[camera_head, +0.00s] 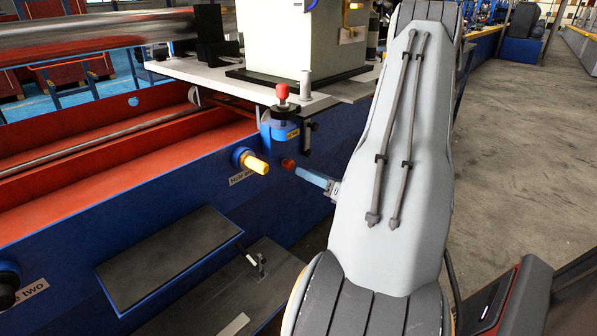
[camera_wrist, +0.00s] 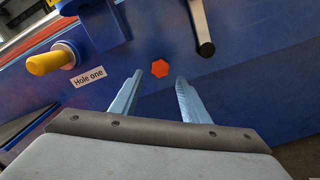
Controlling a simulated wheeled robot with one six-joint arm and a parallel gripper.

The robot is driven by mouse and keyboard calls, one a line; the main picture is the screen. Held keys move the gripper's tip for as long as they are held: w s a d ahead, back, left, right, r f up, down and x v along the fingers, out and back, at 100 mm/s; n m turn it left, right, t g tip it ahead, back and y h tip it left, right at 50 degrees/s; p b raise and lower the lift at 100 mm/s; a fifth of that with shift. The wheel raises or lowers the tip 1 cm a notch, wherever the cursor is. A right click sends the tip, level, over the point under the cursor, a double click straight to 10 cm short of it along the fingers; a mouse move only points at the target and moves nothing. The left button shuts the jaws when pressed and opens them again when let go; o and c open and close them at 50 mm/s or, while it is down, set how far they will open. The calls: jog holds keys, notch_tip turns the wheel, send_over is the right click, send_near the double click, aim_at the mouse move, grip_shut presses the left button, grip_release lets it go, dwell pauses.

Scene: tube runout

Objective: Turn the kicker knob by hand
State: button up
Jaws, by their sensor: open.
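A small red six-sided knob (camera_head: 288,163) sticks out of the blue side wall of the machine. In the wrist view the knob (camera_wrist: 160,68) shows face-on, between my two fingertips and touching neither. No readable label marks it as the kicker knob. My gripper (camera_head: 299,171) has pale blue fingers and points at this knob from the right, with its tips very close to it. In the wrist view my gripper (camera_wrist: 159,76) is open and empty. Whether the tips reach past the knob's face is hard to tell.
A yellow knob (camera_head: 255,163) by the "Hole one" label (camera_wrist: 88,77) sits just left. A red-topped upright pin (camera_head: 282,92) stands on a blue bracket above. Dark steps (camera_head: 170,258) lie below; open floor is right.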

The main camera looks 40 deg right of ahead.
aim_at(292, 166)
jog(key=w+b, duration=0.1)
jog(key=w, duration=0.1)
jog(key=w+b, duration=0.1)
jog(key=w, duration=0.2)
jog(key=shift+w+a+f, duration=0.1)
jog(key=shift+w+a, duration=0.1)
jog(key=shift+w, duration=0.15)
jog(key=shift+s, duration=0.15)
jog(key=c, duration=0.8)
